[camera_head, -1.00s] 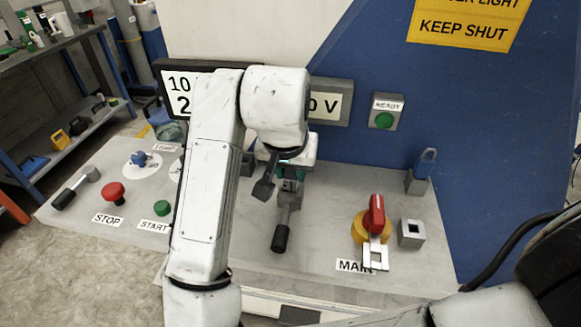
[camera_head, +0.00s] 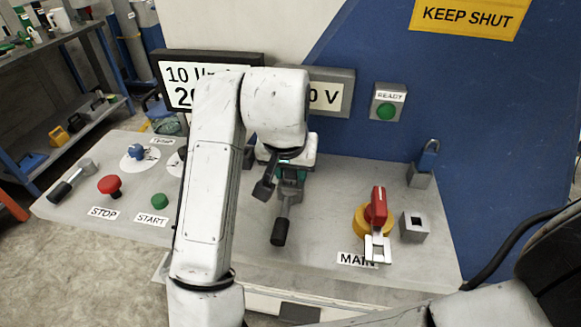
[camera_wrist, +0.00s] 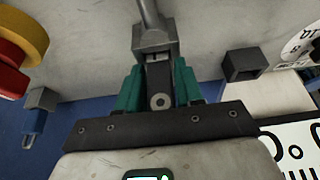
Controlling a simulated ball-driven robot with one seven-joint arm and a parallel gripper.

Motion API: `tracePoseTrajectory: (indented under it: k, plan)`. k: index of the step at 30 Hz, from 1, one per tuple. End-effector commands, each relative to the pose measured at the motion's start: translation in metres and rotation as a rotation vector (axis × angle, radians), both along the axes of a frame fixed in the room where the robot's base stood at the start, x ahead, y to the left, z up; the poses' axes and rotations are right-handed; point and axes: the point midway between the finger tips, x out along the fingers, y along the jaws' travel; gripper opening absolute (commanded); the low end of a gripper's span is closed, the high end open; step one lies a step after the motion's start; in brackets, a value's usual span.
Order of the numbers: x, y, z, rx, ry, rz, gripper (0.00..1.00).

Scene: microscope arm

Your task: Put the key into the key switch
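My gripper (camera_wrist: 158,85) points down at the grey panel, with teal fingers on both sides of a grey part with a round hole (camera_wrist: 160,101). I cannot tell whether the fingers touch it, or whether it is held or belongs to the lever behind. In the head view, my gripper (camera_head: 291,176) is over the base of a black-handled lever (camera_head: 280,232); the arm hides part of this area. I cannot clearly make out a key. A white dial (camera_head: 174,164) is partly hidden by my arm; its edge shows in the wrist view (camera_wrist: 300,42). I cannot tell whether it is the key switch.
Left are the STOP button (camera_head: 109,186), START button (camera_head: 159,201) and another lever (camera_head: 70,182). A blue-and-white wall rises behind.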

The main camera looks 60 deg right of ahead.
Motion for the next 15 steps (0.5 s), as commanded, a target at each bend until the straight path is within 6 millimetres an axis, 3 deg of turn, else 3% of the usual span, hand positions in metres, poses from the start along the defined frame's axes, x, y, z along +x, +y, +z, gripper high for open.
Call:
tracePoseTrajectory:
  k: [7,15]
  plan:
    - [0.0001,0.0001,0.0006,0.0,0.0,0.0,0.6]
    - [0.0,0.0003,0.0015,0.0,-0.001,-0.001,0.61]
